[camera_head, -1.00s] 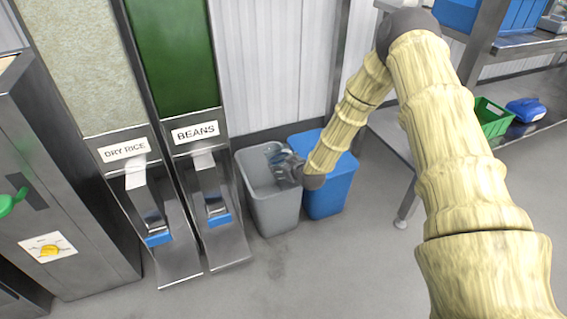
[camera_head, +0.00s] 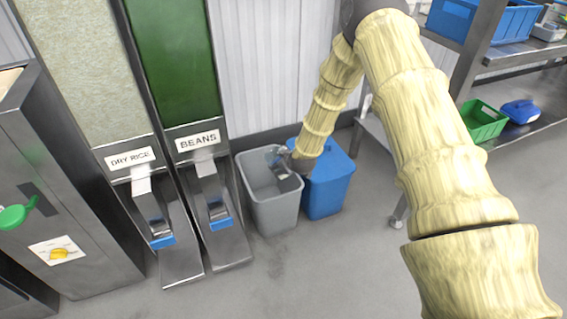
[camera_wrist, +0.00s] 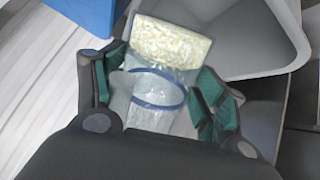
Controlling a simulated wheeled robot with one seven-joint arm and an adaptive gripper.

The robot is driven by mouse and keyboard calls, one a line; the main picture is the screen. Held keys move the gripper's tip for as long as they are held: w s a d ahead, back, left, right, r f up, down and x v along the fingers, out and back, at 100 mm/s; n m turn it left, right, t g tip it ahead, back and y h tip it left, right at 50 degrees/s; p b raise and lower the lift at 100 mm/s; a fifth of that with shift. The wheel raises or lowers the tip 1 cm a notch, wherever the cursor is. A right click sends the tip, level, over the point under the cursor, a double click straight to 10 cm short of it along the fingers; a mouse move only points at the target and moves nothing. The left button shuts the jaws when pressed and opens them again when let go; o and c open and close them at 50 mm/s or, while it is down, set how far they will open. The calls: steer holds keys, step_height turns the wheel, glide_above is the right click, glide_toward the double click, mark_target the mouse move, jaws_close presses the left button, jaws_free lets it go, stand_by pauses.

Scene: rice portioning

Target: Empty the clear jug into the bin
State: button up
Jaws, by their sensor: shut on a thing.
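My gripper (camera_head: 296,163) is over the right side of the grey bin (camera_head: 272,214). It is shut on the clear jug (camera_head: 283,170), which is at the bin's opening. In the wrist view the green-padded fingers (camera_wrist: 160,85) sit on either side of the jug (camera_wrist: 150,112), which has a blue band around it. Pale rice-like grains (camera_wrist: 172,44) show at the jug's far end. The grey bin's rim and inside (camera_wrist: 262,45) are just beyond it at upper right. In the head view the jug is small and partly hidden by the gripper, so its exact tilt is unclear.
A blue bin (camera_head: 327,193) stands right beside the grey one, under my arm. The dry rice dispenser (camera_head: 130,160) and beans dispenser (camera_head: 198,142) stand to the left. A steel shelf with a green crate (camera_head: 483,122) is at right. The floor in front is clear.

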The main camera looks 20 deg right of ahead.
mark_target(278, 150)
steer(key=shift+w+a+r+n+g+h+p, duration=0.15)
steer(key=shift+r+n+g+h+p, duration=0.25)
steer(key=shift+r+g+p, duration=0.95)
steer(key=shift+w+a+r+g+h+p, duration=0.15)
steer(key=shift+r+g+h+p, duration=0.25)
steer(key=shift+p, duration=0.55)
steer(key=shift+w+a+r+g+h+p, duration=0.1)
steer(key=shift+w+r+g+h+p, duration=0.3)
steer(key=shift+p, duration=0.55)
steer(key=shift+w+a+r+n+g+h+p, duration=0.3)
steer(key=shift+r+g, duration=0.25)
steer(key=shift+g, duration=0.3)
steer(key=shift+w+a+r+n+g+h+p, duration=0.1)
steer(key=shift+w+r+n+g+h, duration=0.15)
steer(key=shift+r+g+h, duration=0.4)
steer(key=shift+f+y, duration=0.1)
steer(key=shift+y, duration=0.15)
steer(key=shift+d, duration=0.1)
